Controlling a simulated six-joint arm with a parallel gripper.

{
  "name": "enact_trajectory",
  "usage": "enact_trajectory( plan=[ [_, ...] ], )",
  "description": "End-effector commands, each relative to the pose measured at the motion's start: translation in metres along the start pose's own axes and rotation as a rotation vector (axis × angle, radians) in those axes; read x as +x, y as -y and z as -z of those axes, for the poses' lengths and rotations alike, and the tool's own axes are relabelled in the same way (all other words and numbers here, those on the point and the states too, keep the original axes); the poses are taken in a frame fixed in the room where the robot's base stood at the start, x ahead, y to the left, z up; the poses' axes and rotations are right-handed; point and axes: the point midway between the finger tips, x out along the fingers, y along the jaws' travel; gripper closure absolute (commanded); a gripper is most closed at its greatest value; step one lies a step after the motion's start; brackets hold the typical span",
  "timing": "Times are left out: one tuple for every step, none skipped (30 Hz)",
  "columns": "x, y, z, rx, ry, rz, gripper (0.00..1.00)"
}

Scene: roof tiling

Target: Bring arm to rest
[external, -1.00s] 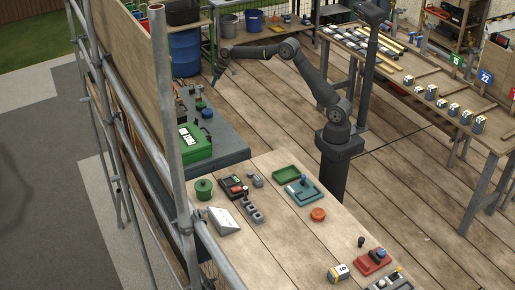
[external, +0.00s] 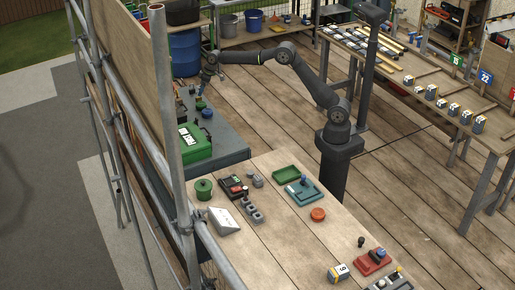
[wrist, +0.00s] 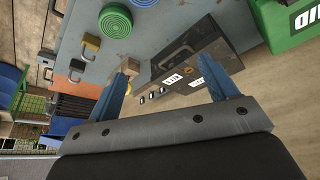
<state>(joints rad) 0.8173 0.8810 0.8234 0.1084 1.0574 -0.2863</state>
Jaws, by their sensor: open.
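My arm (external: 320,90) reaches left from its dark column. My gripper (wrist: 172,85) shows in the wrist view with two blue fingers spread wide and nothing between them. In the external view my gripper (external: 205,80) hangs at the far end of the grey bench (external: 228,145), its fingers too small to make out. Beyond the fingers in the wrist view lie a dark switch box (wrist: 185,72) with white labels and several padlocks (wrist: 90,45). Whether the fingertips touch anything there I cannot tell.
A green first-aid box (external: 196,146) stands on the grey bench. Scaffold poles (external: 165,110) rise along the left. A blue barrel (external: 185,52) stands behind. The near wooden table (external: 285,235) holds several small items. A long table (external: 440,75) stands at right. Open planks lie between.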

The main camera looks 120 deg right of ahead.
Motion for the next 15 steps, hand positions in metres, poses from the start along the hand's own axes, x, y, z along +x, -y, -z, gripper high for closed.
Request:
enact_trajectory(
  plan=[
    [0.001, 0.012, 0.003, -0.014, 0.000, 0.006, 0.22],
    [0.002, 0.018, 0.004, -0.022, 0.000, 0.009, 0.22],
    [0.002, 0.025, 0.005, -0.031, 0.000, 0.013, 0.22],
    [0.003, 0.031, 0.006, -0.038, 0.000, 0.016, 0.22],
    [0.003, 0.037, 0.007, -0.045, 0.000, 0.019, 0.22],
    [0.004, 0.045, 0.009, -0.055, 0.000, 0.023, 0.22],
    [0.004, 0.051, 0.010, -0.062, 0.000, 0.026, 0.22],
    [0.004, 0.057, 0.011, -0.069, 0.000, 0.029, 0.22],
    [0.005, 0.065, 0.012, -0.079, 0.000, 0.033, 0.22],
    [0.005, 0.071, 0.012, -0.085, 0.000, 0.036, 0.22],
    [0.005, 0.076, 0.013, -0.093, 0.000, 0.039, 0.22],
    [0.006, 0.085, 0.014, -0.103, 0.000, 0.043, 0.22],
    [0.006, 0.091, 0.015, -0.110, 0.000, 0.046, 0.22],
    [0.006, 0.096, 0.015, -0.116, 0.000, 0.048, 0.22],
    [0.007, 0.104, 0.016, -0.126, 0.000, 0.052, 0.22]
  ],
)
